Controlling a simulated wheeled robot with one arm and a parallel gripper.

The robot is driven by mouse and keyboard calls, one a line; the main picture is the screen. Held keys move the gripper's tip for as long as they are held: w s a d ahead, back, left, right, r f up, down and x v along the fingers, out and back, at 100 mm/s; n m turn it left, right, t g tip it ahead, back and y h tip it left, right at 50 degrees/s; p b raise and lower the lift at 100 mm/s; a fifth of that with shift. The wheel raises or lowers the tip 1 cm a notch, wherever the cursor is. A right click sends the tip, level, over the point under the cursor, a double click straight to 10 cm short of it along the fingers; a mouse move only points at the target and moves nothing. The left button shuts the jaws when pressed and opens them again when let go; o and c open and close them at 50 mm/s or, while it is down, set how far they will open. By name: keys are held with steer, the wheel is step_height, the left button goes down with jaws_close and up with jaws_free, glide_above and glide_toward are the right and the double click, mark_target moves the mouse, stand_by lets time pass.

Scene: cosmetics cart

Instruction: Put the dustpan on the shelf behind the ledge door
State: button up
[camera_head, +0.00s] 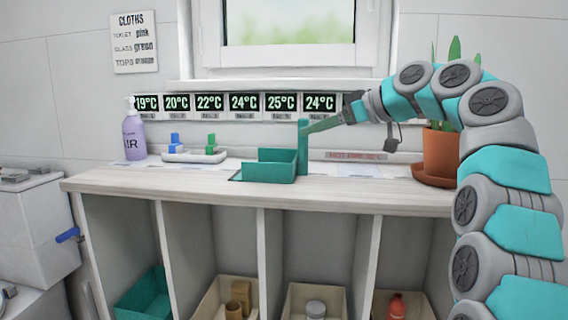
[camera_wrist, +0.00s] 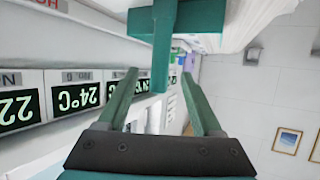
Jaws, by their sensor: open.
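The dustpan is a green open tray (camera_head: 268,168) with an upright handle (camera_head: 303,145) at its right end, standing on the wooden ledge (camera_head: 350,190). My gripper (camera_head: 308,129) reaches in from the right at the top of the handle. In the wrist view, my gripper (camera_wrist: 160,74) is open, with one finger on each side of the green handle (camera_wrist: 163,45). I cannot tell whether either finger touches it. No ledge door can be made out; open compartments show below the ledge.
A purple pump bottle (camera_head: 134,135) and a white tray (camera_head: 195,155) with blue and green items stand left of the dustpan. A potted plant (camera_head: 440,150) stands at the right, behind my arm. Temperature displays (camera_head: 243,104) line the wall. Bins (camera_head: 315,292) fill the compartments below.

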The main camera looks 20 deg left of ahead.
mark_target(303, 161)
steer(key=x, duration=0.4)
steer(key=shift+w+a+f, duration=0.1)
steer(key=shift+a+f, duration=0.1)
steer(key=shift+c, duration=0.4)
jaws_close()
stand_by(0.8)
